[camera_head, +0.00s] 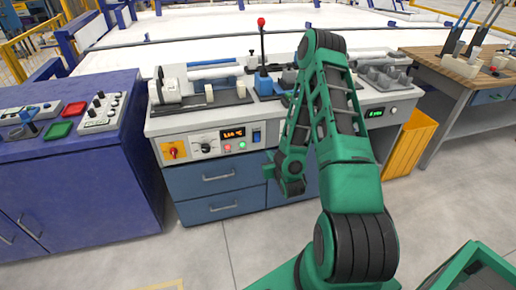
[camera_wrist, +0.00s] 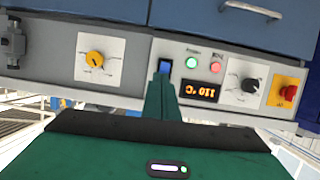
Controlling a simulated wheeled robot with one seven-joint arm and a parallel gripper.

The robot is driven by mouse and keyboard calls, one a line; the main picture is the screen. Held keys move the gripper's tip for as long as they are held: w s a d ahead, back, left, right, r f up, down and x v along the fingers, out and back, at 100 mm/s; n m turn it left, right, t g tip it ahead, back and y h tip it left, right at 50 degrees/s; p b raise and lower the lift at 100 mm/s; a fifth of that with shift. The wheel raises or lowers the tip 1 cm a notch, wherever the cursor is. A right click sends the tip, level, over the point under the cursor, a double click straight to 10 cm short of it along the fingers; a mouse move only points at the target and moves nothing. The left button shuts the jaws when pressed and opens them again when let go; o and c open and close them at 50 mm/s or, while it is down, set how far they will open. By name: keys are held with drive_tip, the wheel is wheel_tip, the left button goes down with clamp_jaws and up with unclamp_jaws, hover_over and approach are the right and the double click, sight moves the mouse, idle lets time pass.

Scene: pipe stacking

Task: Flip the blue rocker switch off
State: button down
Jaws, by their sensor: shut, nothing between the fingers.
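The blue rocker switch (camera_head: 257,135) sits on the grey front panel of the bench, just right of the orange-lit display. It also shows in the wrist view (camera_wrist: 165,67), where the panel appears upside down. My gripper (camera_wrist: 162,83) is shut and empty, with its green fingers pointing at the panel. Its tips overlap the edge of the switch in the wrist view; I cannot tell if they touch it. In the head view the end of my arm is in front of the panel, low and right of the switch. Which way the rocker is tipped is too small to tell.
Blue drawers (camera_head: 217,178) lie below. A red-topped lever (camera_head: 262,45) stands above.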

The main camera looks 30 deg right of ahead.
drive_tip(key=shift+s+a+f+t, duration=0.7)
drive_tip(key=shift+s+a+t, duration=0.1)
drive_tip(key=shift+a, duration=0.15)
drive_tip(key=x, duration=1.4)
drive_tip(key=shift+w+f, duration=0.1)
drive_tip(key=s+a+f, duration=0.1)
drive_tip(key=s+a, duration=0.1)
drive_tip(key=s, duration=0.4)
drive_tip(key=s+a+f, duration=0.1)
drive_tip(key=s+f, duration=0.1)
drive_tip(key=s, duration=0.5)
drive_tip(key=shift+a, duration=0.35)
